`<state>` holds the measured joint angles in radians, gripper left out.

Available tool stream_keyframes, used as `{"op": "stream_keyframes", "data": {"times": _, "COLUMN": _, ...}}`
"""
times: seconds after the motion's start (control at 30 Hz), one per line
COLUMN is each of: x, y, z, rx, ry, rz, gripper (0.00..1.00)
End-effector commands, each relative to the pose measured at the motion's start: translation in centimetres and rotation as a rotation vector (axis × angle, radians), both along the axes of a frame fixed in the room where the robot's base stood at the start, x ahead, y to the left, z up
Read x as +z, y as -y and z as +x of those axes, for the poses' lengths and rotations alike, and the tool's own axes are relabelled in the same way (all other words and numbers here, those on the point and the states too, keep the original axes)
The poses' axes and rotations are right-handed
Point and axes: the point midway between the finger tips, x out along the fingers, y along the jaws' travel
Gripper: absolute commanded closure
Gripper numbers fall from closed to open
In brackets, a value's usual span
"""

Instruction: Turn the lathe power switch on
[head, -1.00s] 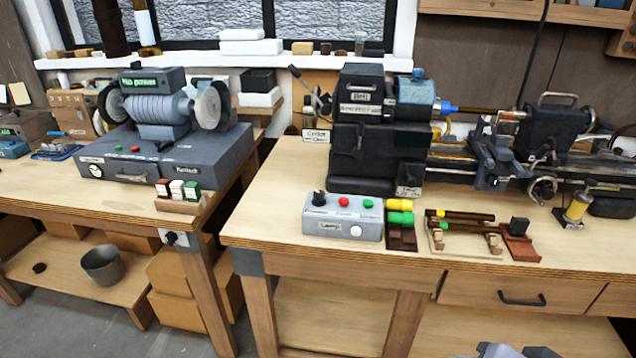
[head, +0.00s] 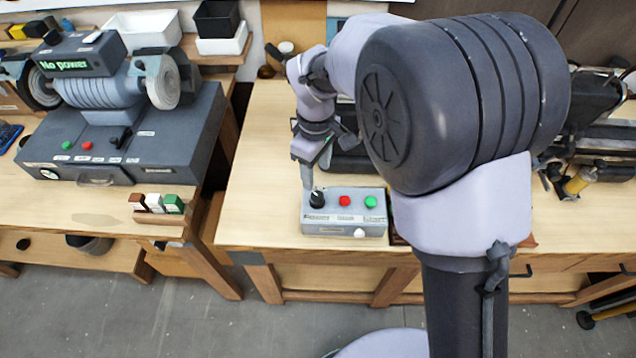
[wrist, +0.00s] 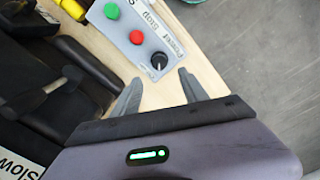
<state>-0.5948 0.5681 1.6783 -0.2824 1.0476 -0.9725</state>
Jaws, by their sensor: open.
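The grey lathe control box (head: 343,226) stands near the front edge of the right bench. On its top are a black rotary knob (head: 317,199) at the left, a red button (head: 344,201) and a green button (head: 370,202). In the wrist view the knob (wrist: 159,61) is labelled as power and lies just beyond the fingertips. My gripper (head: 308,178) points down close above the knob. In the wrist view its two fingers (wrist: 160,80) are apart with nothing between them. I cannot tell whether a finger touches the knob.
The lathe is mostly hidden behind my arm in the head view. A bench grinder (head: 115,85) with a "No power" display stands on the left bench. A small rack (head: 160,211) of coloured blocks sits at that bench's front edge. The benchtop left of the box is clear.

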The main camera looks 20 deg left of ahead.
Motion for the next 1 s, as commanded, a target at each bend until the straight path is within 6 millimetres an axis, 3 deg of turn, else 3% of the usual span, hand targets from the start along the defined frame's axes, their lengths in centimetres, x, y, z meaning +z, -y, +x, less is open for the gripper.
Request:
{"op": "stream_keyframes", "data": {"times": 0.03, "x": -2.0, "y": 0.1, "z": -0.1, "rx": -0.001, "ry": -0.004, "rz": -0.002, "gripper": 0.48}}
{"op": "stream_keyframes", "data": {"times": 0.1, "x": -4.0, "y": 0.1, "z": -0.1, "rx": -0.001, "ry": -0.003, "rz": -0.001, "gripper": 0.48}}
{"op": "stream_keyframes", "data": {"times": 0.3, "x": -8.2, "y": 0.1, "z": -0.1, "rx": -0.003, "ry": -0.002, "rz": 0.0, "gripper": 0.48}}
{"op": "stream_keyframes", "data": {"times": 0.47, "x": -9.4, "y": 0.1, "z": 0.0, "rx": -0.003, "ry": -0.001, "rz": 0.0, "gripper": 0.48}}
{"op": "stream_keyframes", "data": {"times": 0.7, "x": -9.4, "y": 0.0, "z": 0.0, "rx": -0.003, "ry": 0.0, "rz": 0.001, "gripper": 0.48}}
{"op": "stream_keyframes", "data": {"times": 0.97, "x": -9.4, "y": 0.1, "z": 0.0, "rx": -0.003, "ry": 0.0, "rz": 0.001, "gripper": 0.97}}
{"op": "stream_keyframes", "data": {"times": 1.0, "x": -9.4, "y": 0.1, "z": 0.0, "rx": -0.003, "ry": 0.0, "rz": 0.001, "gripper": 1.0}}
